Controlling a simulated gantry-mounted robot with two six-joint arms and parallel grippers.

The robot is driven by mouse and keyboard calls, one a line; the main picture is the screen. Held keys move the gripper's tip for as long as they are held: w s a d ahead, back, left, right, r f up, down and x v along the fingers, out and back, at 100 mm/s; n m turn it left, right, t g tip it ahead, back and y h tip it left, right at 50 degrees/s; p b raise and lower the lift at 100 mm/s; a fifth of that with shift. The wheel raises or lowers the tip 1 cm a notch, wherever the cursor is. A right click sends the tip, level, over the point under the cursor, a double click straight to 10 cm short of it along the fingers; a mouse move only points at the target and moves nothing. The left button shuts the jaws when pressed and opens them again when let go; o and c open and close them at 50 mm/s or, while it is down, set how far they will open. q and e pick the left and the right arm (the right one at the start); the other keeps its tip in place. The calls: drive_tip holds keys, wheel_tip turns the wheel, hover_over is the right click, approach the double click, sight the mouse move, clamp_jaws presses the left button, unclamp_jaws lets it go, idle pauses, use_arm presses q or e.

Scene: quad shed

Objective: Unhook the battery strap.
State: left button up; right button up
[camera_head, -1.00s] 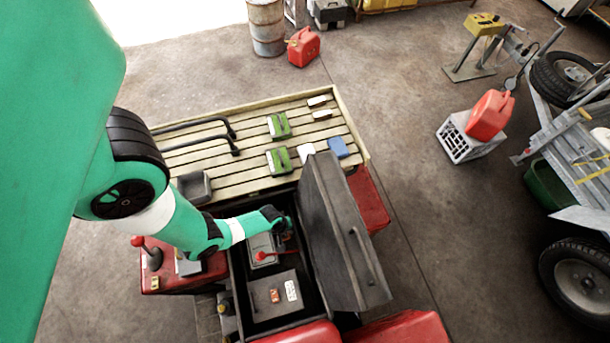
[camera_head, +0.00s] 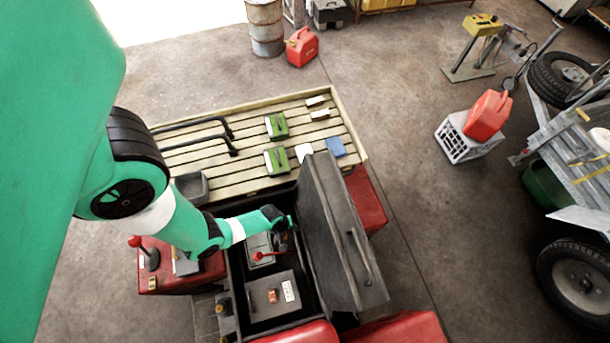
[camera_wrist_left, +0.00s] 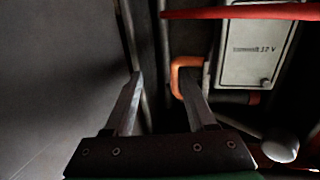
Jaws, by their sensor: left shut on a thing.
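The grey battery (camera_head: 260,243) sits in the open compartment under the seat, and its labelled top shows in the left wrist view (camera_wrist_left: 255,48). My left gripper (camera_wrist_left: 160,85) reaches down beside the battery, between it and the raised lid. An orange hook-like end piece (camera_wrist_left: 178,68) curls at the right finger, and dark strap-like material lies between the fingers. The gripper is shut on what looks like the battery strap; the contact itself is dark and partly hidden. In the head view the gripper's tip (camera_head: 287,222) is mostly hidden by my wrist. My right gripper is not in view.
The raised black seat lid (camera_head: 335,230) stands close on the right of my gripper. A red bar (camera_wrist_left: 235,12) crosses over the battery in the wrist view. The slatted rack (camera_head: 210,150) lies behind.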

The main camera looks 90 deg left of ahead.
use_arm(q)
wheel_tip(320, 180, up, 11)
drive_tip(key=s+p, duration=0.2)
drive_tip(key=p, duration=0.3)
drive_tip(key=shift+d+r, duration=0.15)
drive_tip(key=shift+d, duration=0.05)
drive_tip(key=shift+c, duration=0.2)
